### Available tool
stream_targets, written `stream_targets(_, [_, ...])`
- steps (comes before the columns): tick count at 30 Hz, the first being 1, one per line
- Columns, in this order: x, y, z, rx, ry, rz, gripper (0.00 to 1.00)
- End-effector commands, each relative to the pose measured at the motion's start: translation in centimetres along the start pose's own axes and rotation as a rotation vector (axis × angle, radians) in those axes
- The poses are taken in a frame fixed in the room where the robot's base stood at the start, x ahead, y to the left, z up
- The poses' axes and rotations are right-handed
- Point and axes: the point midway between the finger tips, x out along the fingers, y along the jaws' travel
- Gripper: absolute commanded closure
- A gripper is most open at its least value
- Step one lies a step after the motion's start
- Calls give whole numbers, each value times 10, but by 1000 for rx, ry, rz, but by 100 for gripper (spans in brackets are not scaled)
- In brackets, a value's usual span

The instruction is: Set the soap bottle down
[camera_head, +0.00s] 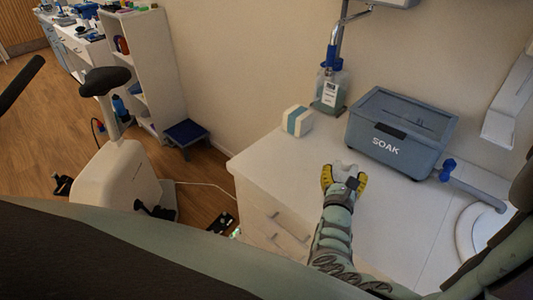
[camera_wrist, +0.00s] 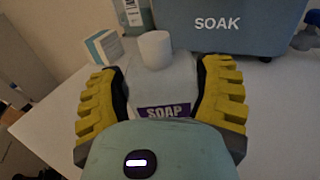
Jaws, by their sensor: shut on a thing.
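The soap bottle (camera_wrist: 163,85) is translucent white with a pale round cap and a purple label reading SOAP. In the wrist view it stands between the yellow ridged fingers of my gripper (camera_wrist: 162,100), which are shut on its sides. In the head view my gripper (camera_head: 343,181) is over the white counter (camera_head: 285,165), with the pale top of the bottle (camera_head: 343,168) showing between the fingers. The bottle looks upright. Its base is hidden, so I cannot tell whether it touches the counter.
A grey SOAK bin (camera_head: 400,133) stands behind and right of my gripper. A white and teal box (camera_head: 298,121) and a clear dispenser bottle (camera_head: 330,90) stand at the back. A sink (camera_head: 485,235) with a blue-handled tap (camera_head: 447,169) is at right. The counter left of my gripper is clear.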

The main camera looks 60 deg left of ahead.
Motion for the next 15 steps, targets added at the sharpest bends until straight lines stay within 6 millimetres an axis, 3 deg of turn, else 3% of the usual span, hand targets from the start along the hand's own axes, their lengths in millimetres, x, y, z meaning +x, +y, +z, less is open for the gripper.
stream_targets(9, [0, -1, -1, 0, 0, -3, 0])
stream_targets(15, [0, -2, -1, 0, 0, -4, 0])
